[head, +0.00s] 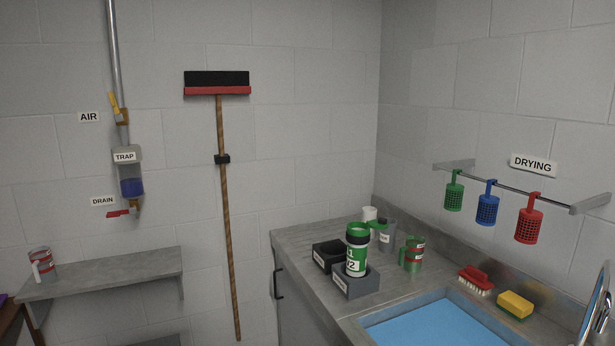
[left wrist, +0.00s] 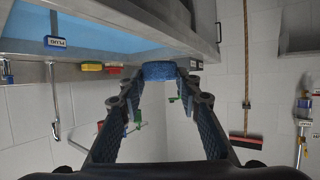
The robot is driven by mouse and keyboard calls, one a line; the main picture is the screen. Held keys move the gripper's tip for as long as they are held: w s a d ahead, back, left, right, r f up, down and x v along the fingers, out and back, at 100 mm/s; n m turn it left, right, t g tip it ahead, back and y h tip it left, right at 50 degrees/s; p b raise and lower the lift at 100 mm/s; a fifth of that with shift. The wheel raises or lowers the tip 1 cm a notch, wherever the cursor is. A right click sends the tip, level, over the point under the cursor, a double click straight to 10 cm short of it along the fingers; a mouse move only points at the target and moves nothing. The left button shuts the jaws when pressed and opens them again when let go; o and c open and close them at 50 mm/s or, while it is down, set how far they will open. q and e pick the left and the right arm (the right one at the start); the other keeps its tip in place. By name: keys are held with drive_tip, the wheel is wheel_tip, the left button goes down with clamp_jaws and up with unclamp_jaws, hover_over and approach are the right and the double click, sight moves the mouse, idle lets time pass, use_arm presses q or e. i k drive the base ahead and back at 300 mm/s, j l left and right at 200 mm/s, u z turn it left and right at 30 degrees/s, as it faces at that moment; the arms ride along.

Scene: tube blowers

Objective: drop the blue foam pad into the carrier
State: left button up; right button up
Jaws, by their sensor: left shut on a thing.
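The blue foam pad (left wrist: 160,71) shows in the left wrist view between the fingertips of my left gripper (left wrist: 161,80), which is shut on it. Neither the pad nor either gripper shows in the head view. A white and green canister (head: 356,262), which looks like the carrier, stands upright in a grey block (head: 358,284) on the counter. Its top has a green rim and looks dark inside. I cannot make out the canister in the left wrist view. My right gripper is not in view.
The sink (head: 440,325), red brush (head: 476,280) and yellow sponge (head: 515,304) are to the right. Coloured baskets hang above. A shelf (head: 110,273) is at left.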

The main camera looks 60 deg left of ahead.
sight(355, 268)
drive_tip(key=k+j+u, duration=0.1)
drive_tip(key=j+u, duration=0.15)
drive_tip(key=j, duration=2.4)
